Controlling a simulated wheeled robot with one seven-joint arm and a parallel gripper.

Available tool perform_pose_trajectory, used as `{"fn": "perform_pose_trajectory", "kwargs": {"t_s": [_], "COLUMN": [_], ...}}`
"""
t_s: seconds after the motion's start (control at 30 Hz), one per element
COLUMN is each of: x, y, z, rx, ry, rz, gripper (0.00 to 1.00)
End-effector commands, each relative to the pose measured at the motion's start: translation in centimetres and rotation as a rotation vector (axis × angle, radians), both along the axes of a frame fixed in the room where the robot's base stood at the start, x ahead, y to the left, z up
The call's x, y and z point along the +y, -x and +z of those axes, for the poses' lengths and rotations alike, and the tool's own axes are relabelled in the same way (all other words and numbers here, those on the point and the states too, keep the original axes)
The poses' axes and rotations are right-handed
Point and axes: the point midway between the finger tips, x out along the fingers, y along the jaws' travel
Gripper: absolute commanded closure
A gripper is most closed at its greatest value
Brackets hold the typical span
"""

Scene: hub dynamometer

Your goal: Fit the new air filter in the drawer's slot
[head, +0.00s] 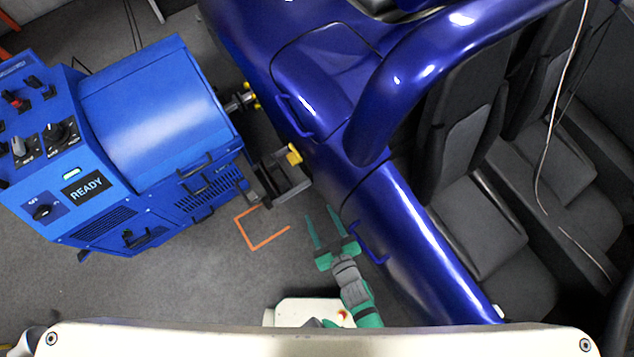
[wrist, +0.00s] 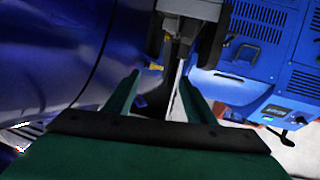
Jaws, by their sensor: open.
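My gripper (head: 320,213) is open and empty, above the grey floor beside the blue car. Its two green fingers also show in the wrist view (wrist: 160,80), spread apart with nothing between them. The blue dynamometer cabinet (head: 150,120) stands at the left. Its side has dark handles and vents; a handled panel (head: 195,165) may be the drawer, but I cannot tell. No open drawer or slot shows. I see no air filter in either view.
The blue car (head: 420,240) is close on the right of my gripper, with a door handle (head: 370,240) nearby. A dark bracket with a yellow knob (head: 294,155) sits between cabinet and car. An orange floor mark (head: 262,244) lies on free floor left of my gripper.

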Motion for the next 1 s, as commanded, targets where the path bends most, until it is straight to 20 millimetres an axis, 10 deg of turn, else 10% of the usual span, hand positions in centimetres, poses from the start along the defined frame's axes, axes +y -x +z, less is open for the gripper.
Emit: {"fn": "perform_pose_trajectory", "kwargs": {"t_s": [0.3,0.6,1.0], "x": [-0.7,0.8,1.1], "y": [9.4,13.3,13.7], "z": [9.6,18.9,21.6], "rx": [-0.006,-0.023,-0.032], "ry": [-0.027,-0.081,-0.098], "rz": [-0.185,-0.374,-0.429], "gripper": [0.5,0.5,0.5]}}
